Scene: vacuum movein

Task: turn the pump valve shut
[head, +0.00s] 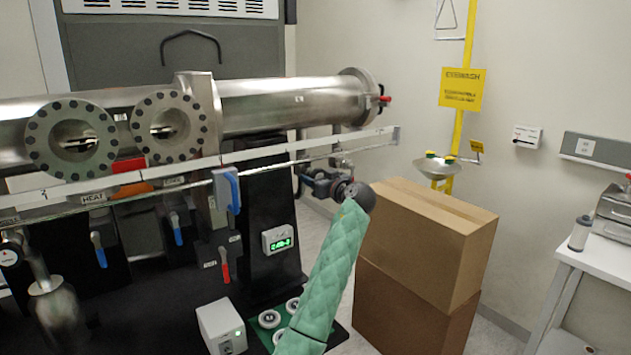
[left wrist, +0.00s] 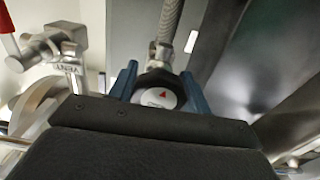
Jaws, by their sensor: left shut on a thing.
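My left gripper (head: 320,183) is below the right end of the steel chamber (head: 290,103), reached by the green-sleeved arm. In the left wrist view, the blue fingers of my left gripper (left wrist: 159,85) stand on both sides of a round black knob (left wrist: 158,78) with a white cap and red triangle, and are shut on it. A braided hose rises behind the knob. I cannot read a pump label on it, but it looks like the pump valve. In the head view the knob is hidden by the gripper. My right gripper is not in view.
A valve marked VENT with a red handle (left wrist: 8,25) is left of the knob. A metal rail (head: 300,145) runs above my gripper. Stacked cardboard boxes (head: 430,245) stand just right of the arm. A grey box (head: 222,327) sits low, left of the arm.

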